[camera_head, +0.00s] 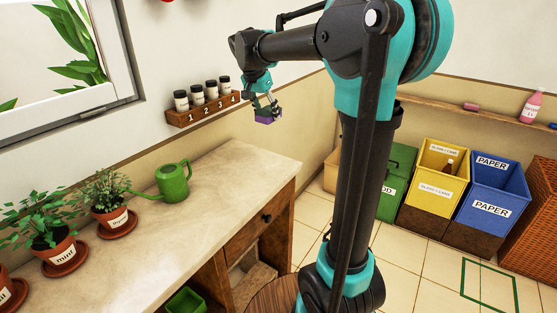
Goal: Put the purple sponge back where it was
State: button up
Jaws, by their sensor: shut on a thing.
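The purple sponge (266,119) is small in the camera_head view, in front of the wall and past the far end of the wooden counter. My gripper (267,109) points down and is shut on it, holding it in the air just right of the jar rack. The sponge shows a purple lower part, with a greenish patch near the fingers. The fingers cover part of its top. I cannot tell its exact height or whether it touches anything.
A wooden rack (204,110) with several jars hangs on the wall close to my gripper. The counter (205,218) holds a green watering can (173,182) and potted herbs. A wall shelf (450,106) at right carries a pink item (471,106) and a pink bottle (531,107). Coloured bins stand below.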

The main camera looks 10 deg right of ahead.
aim_at(270, 165)
notch_tip(270, 165, down, 19)
dwell(0.5)
jog(key=shift+f, duration=0.15)
jog(key=o, duration=1.1)
jog(key=v, duration=1.2)
jog(key=s+d+f+n+y, duration=0.1)
jog(key=s+d+f+n, duration=0.1)
jog(key=s+f, duration=0.3)
jog(key=s+d+f+n+y, duration=0.1)
jog(key=s+d+f+n, duration=0.2)
jog(key=s+f, duration=0.3)
jog(key=s+d+f+n+t+y, duration=0.1)
jog(key=s+d+f+n, duration=0.2)
jog(key=s, duration=1.1)
notch_tip(270, 165, down, 3)
jog(key=shift+f+n, duration=0.2)
jog(key=shift+n, duration=0.3)
jog(key=shift+s, duration=0.1)
